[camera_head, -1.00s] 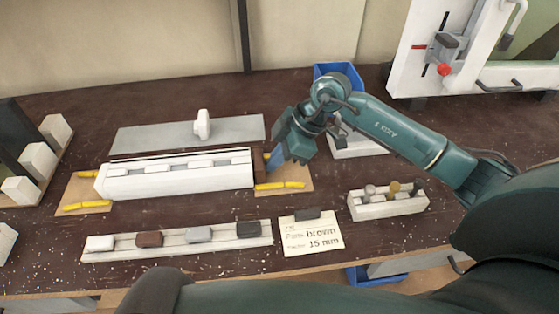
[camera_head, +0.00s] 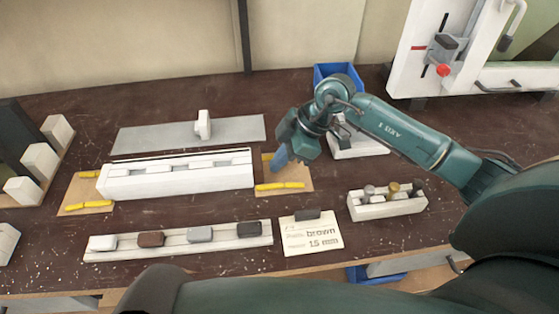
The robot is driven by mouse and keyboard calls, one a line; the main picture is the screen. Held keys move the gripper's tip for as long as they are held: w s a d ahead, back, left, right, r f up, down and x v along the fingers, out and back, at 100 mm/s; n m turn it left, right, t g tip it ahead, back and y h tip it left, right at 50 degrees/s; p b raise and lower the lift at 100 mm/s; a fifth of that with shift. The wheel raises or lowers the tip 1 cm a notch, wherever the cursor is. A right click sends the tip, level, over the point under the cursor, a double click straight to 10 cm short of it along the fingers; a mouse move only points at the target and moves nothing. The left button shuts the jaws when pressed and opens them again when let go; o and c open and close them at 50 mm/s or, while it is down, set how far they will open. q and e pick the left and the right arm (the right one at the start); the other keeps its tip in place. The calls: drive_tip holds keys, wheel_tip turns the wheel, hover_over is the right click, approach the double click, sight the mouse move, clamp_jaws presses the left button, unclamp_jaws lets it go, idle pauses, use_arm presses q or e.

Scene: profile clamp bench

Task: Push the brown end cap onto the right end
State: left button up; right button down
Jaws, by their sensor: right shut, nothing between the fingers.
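A brown end cap (camera_head: 151,239) sits second from the left on a white rail (camera_head: 180,252) at the front of the bench. The white profile (camera_head: 178,181) lies behind it, between two brown boards with yellow strips. Its right end is by the right board (camera_head: 296,177), and I see no brown cap there. My right gripper (camera_head: 279,160) is shut and empty, above the right board, just to the right of the profile's end. I cannot tell whether its tip touches anything. My left gripper is not in view.
White, grey and dark caps share the rail. A card (camera_head: 311,235) reading "brown" and "15 mm" lies to its right. A white block with several knobbed pieces (camera_head: 388,205) stands further right. A grey plate (camera_head: 188,134) lies behind the profile. A blue bin (camera_head: 336,71) stands at the back.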

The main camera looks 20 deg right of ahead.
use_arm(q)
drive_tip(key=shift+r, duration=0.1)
use_arm(e)
drive_tip(key=shift+s+d, duration=0.1)
drive_tip(key=shift+d, duration=0.25)
